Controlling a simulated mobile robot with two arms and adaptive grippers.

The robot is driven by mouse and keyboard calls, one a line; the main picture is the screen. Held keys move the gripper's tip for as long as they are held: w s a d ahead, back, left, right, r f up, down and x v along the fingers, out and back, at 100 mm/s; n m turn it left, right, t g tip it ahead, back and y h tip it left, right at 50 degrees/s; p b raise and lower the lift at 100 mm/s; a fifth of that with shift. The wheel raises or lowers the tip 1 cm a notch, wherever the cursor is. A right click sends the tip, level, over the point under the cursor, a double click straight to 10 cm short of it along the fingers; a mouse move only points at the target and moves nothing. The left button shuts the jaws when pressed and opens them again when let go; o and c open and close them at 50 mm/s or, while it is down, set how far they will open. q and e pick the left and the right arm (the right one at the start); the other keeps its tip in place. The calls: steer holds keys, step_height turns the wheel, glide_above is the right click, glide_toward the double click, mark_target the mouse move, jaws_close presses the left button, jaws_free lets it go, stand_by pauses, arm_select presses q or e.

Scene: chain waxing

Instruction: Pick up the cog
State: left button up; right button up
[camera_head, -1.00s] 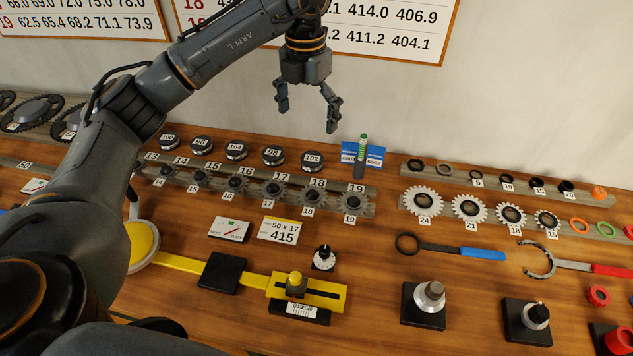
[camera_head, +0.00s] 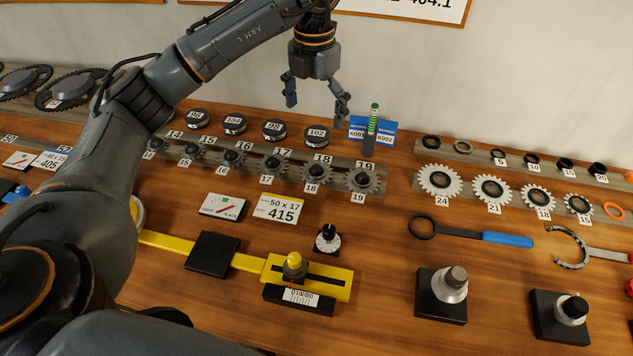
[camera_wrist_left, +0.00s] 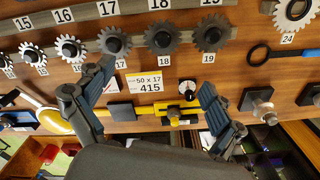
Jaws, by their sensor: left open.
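Several small dark cogs stand in a row on a grey rail, among them cog 17 (camera_head: 271,163), cog 18 (camera_head: 314,172) and cog 19 (camera_head: 364,180). Larger light cogs, such as cog 24 (camera_head: 439,180) and cog 21 (camera_head: 491,190), lie to the right. My left gripper (camera_head: 315,108) is open and empty, above the row near cogs 18 and 19. In the left wrist view, cog 17 (camera_wrist_left: 114,41), cog 18 (camera_wrist_left: 163,39) and cog 19 (camera_wrist_left: 212,36) show beyond the spread fingers of that gripper (camera_wrist_left: 157,78). My right gripper is not in view.
A green tube (camera_head: 373,118) stands by a blue box (camera_head: 385,131) close to the right of my left gripper. Black round parts (camera_head: 274,130) line up behind the cogs. A yellow gauge (camera_head: 340,284), a card (camera_head: 277,209) and a hook tool (camera_head: 507,239) lie in front.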

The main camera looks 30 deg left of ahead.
arm_select(q)
steer(key=f, duration=0.2)
steer(key=p, duration=0.2)
glide_above(316, 167)
steer(key=f, duration=0.7)
steer(key=shift+a, duration=0.2)
steer(key=shift+f+p, duration=0.25)
steer(key=shift+p, duration=0.05)
steer(key=f, duration=0.1)
steer(key=f+p, duration=0.2)
steer(key=shift+d+f, duration=0.25)
steer(key=shift+f, duration=0.6)
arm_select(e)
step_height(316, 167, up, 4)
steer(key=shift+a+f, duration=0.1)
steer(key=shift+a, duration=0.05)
arm_select(q)
steer(key=shift+f+b, duration=0.25)
steer(key=shift+b, duration=0.05)
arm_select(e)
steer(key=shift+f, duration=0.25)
arm_select(q)
steer(key=c, duration=1.3)
